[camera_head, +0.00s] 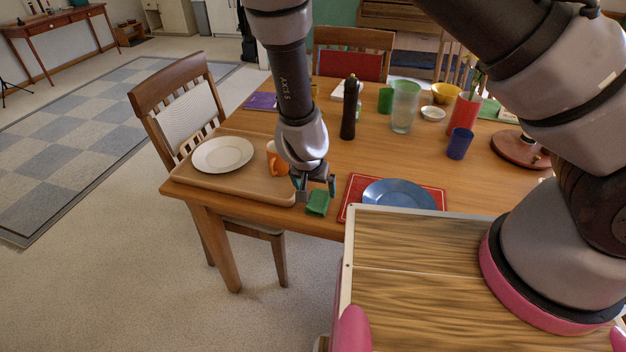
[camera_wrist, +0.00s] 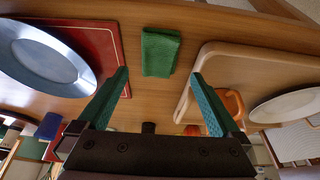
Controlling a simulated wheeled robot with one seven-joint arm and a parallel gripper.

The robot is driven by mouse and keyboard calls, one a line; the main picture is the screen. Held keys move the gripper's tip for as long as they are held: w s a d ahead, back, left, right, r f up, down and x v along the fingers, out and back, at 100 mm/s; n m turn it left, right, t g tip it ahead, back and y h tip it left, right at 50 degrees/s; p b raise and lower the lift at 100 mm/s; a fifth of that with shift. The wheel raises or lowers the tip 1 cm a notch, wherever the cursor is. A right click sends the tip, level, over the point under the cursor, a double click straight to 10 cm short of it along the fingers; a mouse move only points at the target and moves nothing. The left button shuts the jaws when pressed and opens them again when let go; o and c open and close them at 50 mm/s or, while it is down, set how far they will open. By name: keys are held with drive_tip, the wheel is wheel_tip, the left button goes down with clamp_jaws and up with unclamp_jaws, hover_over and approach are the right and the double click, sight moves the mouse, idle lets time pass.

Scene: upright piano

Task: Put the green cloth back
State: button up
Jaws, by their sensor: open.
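The green cloth (camera_head: 318,203) is a small folded piece near the front edge of the wooden dining table, between the wooden tray and the red placemat. In the wrist view the cloth (camera_wrist: 160,52) lies flat on bare wood, ahead of and between my fingertips. My gripper (camera_head: 316,186) hangs just above and behind the cloth in the head view, apart from it. In the wrist view my gripper (camera_wrist: 160,76) is open, with nothing between its teal-lined fingers.
The wooden tray (camera_head: 240,184) with a white plate (camera_head: 222,154) and orange mug (camera_head: 273,160) is left. The red placemat (camera_head: 352,193) with a blue plate (camera_head: 398,194) is right. A dark pepper mill (camera_head: 349,112) and several cups stand behind. A chair (camera_head: 180,110) is at the left side.

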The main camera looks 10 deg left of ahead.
drive_tip(key=shift+v, duration=2.75)
drive_tip(key=w+d+r+m+g+y, duration=0.15)
drive_tip(key=d+r, duration=0.25)
drive_tip(key=r, duration=0.5)
drive_tip(key=w+d+r+y, duration=0.3)
drive_tip(key=d+r, duration=0.2)
drive_tip(key=r, duration=0.5)
drive_tip(key=w+d+r+m+g+y, duration=0.15)
drive_tip(key=d+r, duration=0.25)
drive_tip(key=r, duration=0.5)
drive_tip(key=s+d+r+t+h, duration=0.1)
drive_tip(key=s+d+r+t, duration=0.1)
drive_tip(key=s+d+r, duration=0.2)
drive_tip(key=s+d+r+t+h, duration=0.2)
drive_tip(key=s+d+r+t, duration=0.1)
drive_tip(key=d+r, duration=0.8)
drive_tip(key=s+d, duration=0.1)
drive_tip(key=d, duration=0.4)
drive_tip(key=shift+s+t, duration=0.3)
drive_tip(key=shift+s, duration=0.05)
drive_tip(key=shift+d+r, duration=0.1)
drive_tip(key=shift+d, duration=0.05)
